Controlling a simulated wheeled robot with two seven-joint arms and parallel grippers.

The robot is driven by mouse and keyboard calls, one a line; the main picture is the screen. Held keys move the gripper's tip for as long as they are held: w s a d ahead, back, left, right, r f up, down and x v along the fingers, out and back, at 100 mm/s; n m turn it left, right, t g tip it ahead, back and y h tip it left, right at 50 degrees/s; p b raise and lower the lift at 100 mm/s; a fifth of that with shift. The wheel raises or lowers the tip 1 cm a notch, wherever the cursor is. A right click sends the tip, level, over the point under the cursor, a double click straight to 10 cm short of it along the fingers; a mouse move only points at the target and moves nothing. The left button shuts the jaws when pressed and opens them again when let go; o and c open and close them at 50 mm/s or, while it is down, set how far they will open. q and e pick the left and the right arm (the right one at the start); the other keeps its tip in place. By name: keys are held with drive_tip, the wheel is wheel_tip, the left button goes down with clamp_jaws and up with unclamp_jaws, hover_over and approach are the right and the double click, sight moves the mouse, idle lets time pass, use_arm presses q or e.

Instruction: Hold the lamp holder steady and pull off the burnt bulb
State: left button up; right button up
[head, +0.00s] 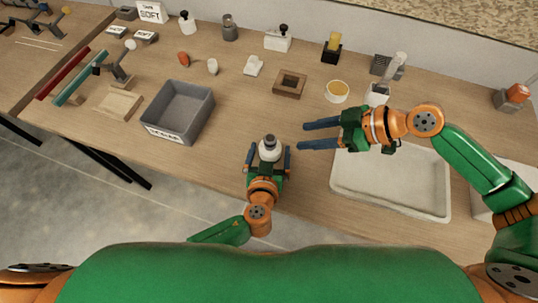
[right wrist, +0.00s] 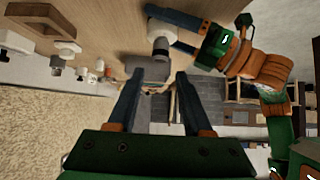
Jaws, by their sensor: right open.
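The white lamp holder (head: 271,155) stands upright near the table's front edge, with the dark grey bulb (head: 269,141) on top. In the right wrist view the holder (right wrist: 160,28) and the bulb's grey end (right wrist: 161,46) show beyond my fingertips. My left gripper (head: 269,157) has a finger on each side of the holder's base and appears closed on it; the exact contact is partly hidden. My right gripper (head: 302,136) is open and empty, to the right of the bulb and apart from it, its fingers pointing left toward it.
A grey labelled bin (head: 204,112) stands to the left of the holder. A shallow white tray (head: 392,208) lies under my right arm. A brown square block (head: 277,88), a yellow-filled cup (head: 337,96) and several small items stand farther back. The table between bin and holder is clear.

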use_arm(q)
drive_tip(key=shift+s, duration=0.15)
drive_tip(key=shift+c, duration=1.3)
drive_tip(key=c, duration=1.1)
use_arm(e)
drive_tip(key=shift+s, duration=0.1)
use_arm(q)
drive_tip(key=shift+c, duration=0.8)
use_arm(e)
drive_tip(key=shift+o, duration=1.2)
drive_tip(key=shift+a, duration=0.35)
use_arm(q)
drive_tip(key=shift+d, duration=0.1)
use_arm(e)
drive_tip(key=r+g+h, duration=0.1)
drive_tip(key=g+h, duration=0.1)
drive_tip(key=h, duration=0.5)
hover_over(274, 139)
drive_tip(key=d, duration=0.1)
drive_tip(key=x, duration=0.7)
drive_tip(key=shift+s+d+f, duration=0.25)
drive_tip(key=shift+s+f, duration=0.05)
drive_tip(key=shift+f, duration=0.05)
